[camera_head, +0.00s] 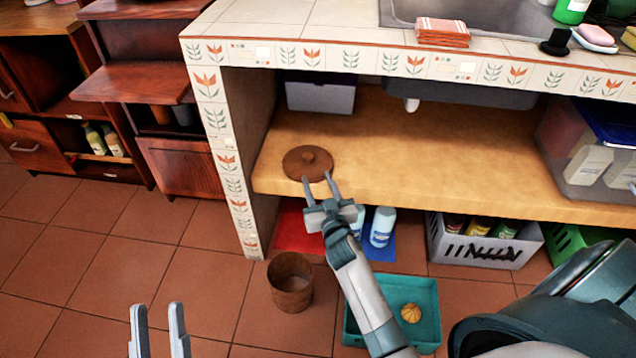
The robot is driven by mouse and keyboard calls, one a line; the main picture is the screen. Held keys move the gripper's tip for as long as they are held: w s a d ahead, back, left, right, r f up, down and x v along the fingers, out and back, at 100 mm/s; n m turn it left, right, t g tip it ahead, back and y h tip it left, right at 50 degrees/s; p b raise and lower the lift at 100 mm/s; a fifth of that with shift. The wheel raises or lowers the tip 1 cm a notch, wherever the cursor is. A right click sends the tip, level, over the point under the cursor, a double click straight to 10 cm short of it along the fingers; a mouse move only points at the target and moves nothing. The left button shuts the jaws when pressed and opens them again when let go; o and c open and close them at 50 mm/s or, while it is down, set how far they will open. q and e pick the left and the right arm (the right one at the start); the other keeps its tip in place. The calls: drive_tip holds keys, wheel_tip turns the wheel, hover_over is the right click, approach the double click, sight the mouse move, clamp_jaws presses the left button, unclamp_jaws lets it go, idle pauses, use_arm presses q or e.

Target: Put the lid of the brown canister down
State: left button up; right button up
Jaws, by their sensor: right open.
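The brown canister (291,289) stands upright and uncovered on the tiled floor, in front of the shelf's left support. My left gripper (158,310) is open and empty at the bottom left, over the floor.
A teal tray (430,325) with a small orange-yellow object (411,313) is partly behind my right arm. Bottles (382,227), a grey crate (487,250) and a red mat (296,229) lie below the shelf. A clear bin (575,165) is at right. The shelf's middle is clear.

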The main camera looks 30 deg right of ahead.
drive_tip(key=shift+s+a, duration=0.1)
drive_tip(key=shift+a, duration=0.05)
drive_tip(key=s+a+r+n+t+y, duration=0.25)
drive_tip(key=s+a+r+y, duration=0.25)
drive_tip(key=s+a, duration=0.35)
drive_tip(key=s+a+r+n+t+y, duration=0.1)
drive_tip(key=s+a+r+n+y, duration=0.3)
drive_tip(key=s+a+r, duration=0.4)
use_arm(q)
drive_tip(key=shift+w+r, duration=0.2)
drive_tip(key=shift+r, duration=0.3)
use_arm(e)
drive_tip(key=s+a+r+t+y, duration=0.1)
drive_tip(key=s+a+r, duration=0.2)
drive_tip(key=s+r, duration=0.2)
drive_tip(key=s+a+r+t+y, duration=0.2)
drive_tip(key=s+a+r, duration=0.2)
drive_tip(key=s, duration=0.6)
drive_tip(key=shift+s+r+m, duration=0.2)
drive_tip(key=shift+r+m, duration=0.25)
drive_tip(key=shift+r, duration=0.65)
drive_tip(key=shift+a, duration=0.1)
